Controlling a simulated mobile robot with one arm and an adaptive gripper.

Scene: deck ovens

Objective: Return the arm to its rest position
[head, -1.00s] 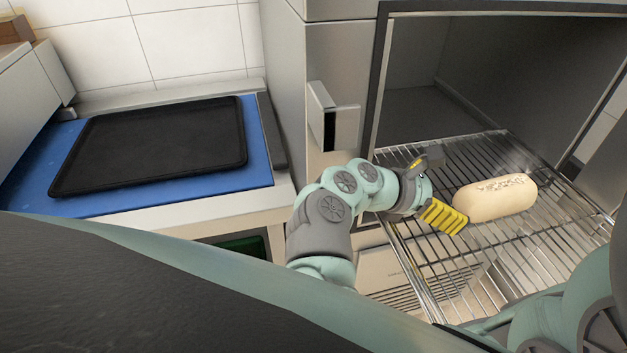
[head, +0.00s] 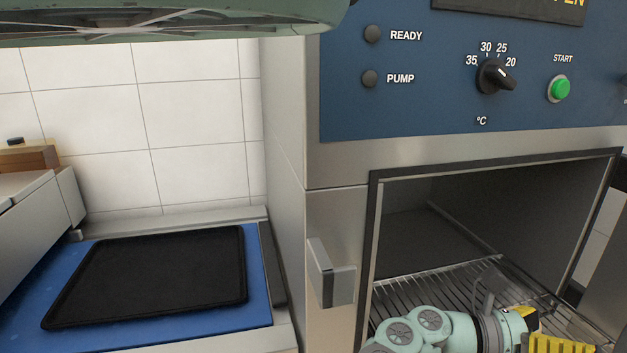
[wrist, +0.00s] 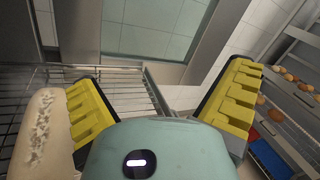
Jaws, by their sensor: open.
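My gripper (head: 560,347) shows at the bottom right of the head view, in front of the wire rack and partly cut off by the frame edge. In the wrist view my gripper (wrist: 160,78) has its two yellow ridged fingers wide apart with nothing between them. A pale loaf (wrist: 40,135) with a rough top lies at the left of the wrist view, just outside the left finger. I cannot tell whether they touch. The loaf does not show in the head view now.
The wire rack (head: 420,290) extends from the open chamber below the blue control panel (head: 430,110). The door latch (head: 335,285) juts out left of the opening. A black tray (head: 150,275) lies on a blue surface (head: 262,300). Shelves with round buns (wrist: 282,78) stand right in the wrist view.

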